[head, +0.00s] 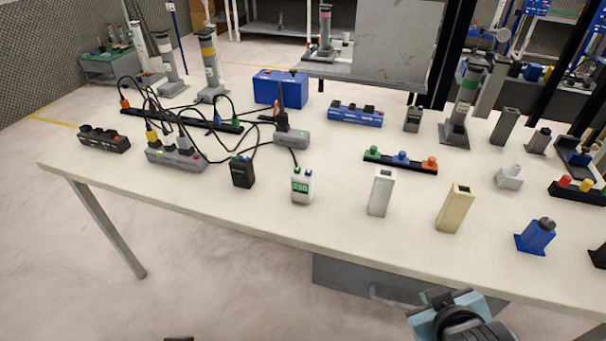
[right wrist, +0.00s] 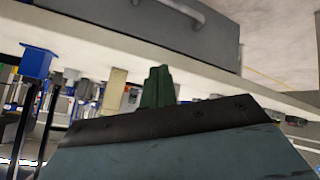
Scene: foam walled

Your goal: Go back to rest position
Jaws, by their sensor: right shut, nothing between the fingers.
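My right gripper (head: 438,297) is low at the bottom of the head view, in front of the table's near edge and apart from everything on it. In the right wrist view its dark green fingers (right wrist: 157,86) are together with nothing between them. A small dark sliver at the bottom edge of the head view, left of centre, may be part of my left arm; its jaws do not show. The white table (head: 330,225) stands ahead, with its near edge just beyond my right gripper.
On the table stand a white block (head: 381,192), a tan block (head: 454,208), a blue holder (head: 536,237) and a white device (head: 302,186). Power strips with cables (head: 178,157) lie at the left. A grey drawer unit (head: 345,279) is under the table. Floor at lower left is clear.

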